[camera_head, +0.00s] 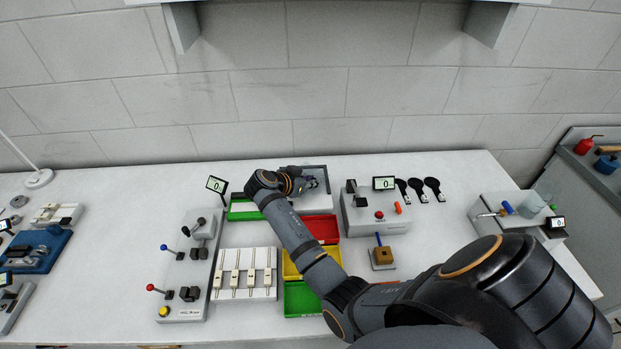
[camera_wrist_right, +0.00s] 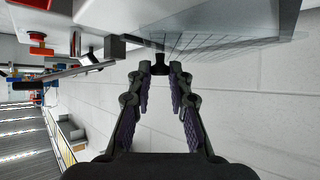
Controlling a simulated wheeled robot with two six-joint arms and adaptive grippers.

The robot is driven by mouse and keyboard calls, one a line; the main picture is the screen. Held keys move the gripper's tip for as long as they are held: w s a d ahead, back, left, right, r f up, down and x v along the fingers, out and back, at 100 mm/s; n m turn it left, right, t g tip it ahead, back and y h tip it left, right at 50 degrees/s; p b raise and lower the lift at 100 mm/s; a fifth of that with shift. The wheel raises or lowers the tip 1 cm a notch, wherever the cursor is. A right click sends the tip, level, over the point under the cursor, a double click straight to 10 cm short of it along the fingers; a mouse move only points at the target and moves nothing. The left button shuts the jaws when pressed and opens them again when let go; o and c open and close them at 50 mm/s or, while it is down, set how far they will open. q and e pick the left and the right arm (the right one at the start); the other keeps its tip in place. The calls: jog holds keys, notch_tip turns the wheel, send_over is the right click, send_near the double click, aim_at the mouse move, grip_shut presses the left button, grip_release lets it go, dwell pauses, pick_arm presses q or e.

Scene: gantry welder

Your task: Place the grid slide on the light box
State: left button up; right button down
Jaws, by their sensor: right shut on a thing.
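My right gripper (camera_head: 306,184) is at the back middle of the table, over a pale framed panel (camera_head: 318,203) that looks like the light box. In the right wrist view my right gripper (camera_wrist_right: 161,70) is shut on a small dark tab, which appears to belong to the grid slide (camera_wrist_right: 205,42), a clear plate with thin grid lines. The slide lies close to a translucent grey block (camera_wrist_right: 245,18). I cannot tell whether they touch. In the head view the gripper hides the slide. My left gripper is not in view.
Green, red (camera_head: 322,228) and yellow (camera_head: 296,268) trays lie in front of the panel. A white rack (camera_head: 245,274) and lever station (camera_head: 190,260) stand left. A grey device (camera_head: 375,214) and several black paddles (camera_head: 418,189) are right. The wall is close behind.

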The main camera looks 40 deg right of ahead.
jog(key=shift+f, duration=0.65)
jog(key=shift+f+b, duration=0.15)
jog(key=shift+b, duration=0.15)
jog(key=c, duration=1.1)
grip_release()
jog(key=shift+c, duration=0.2)
notch_tip(320, 180, up, 10)
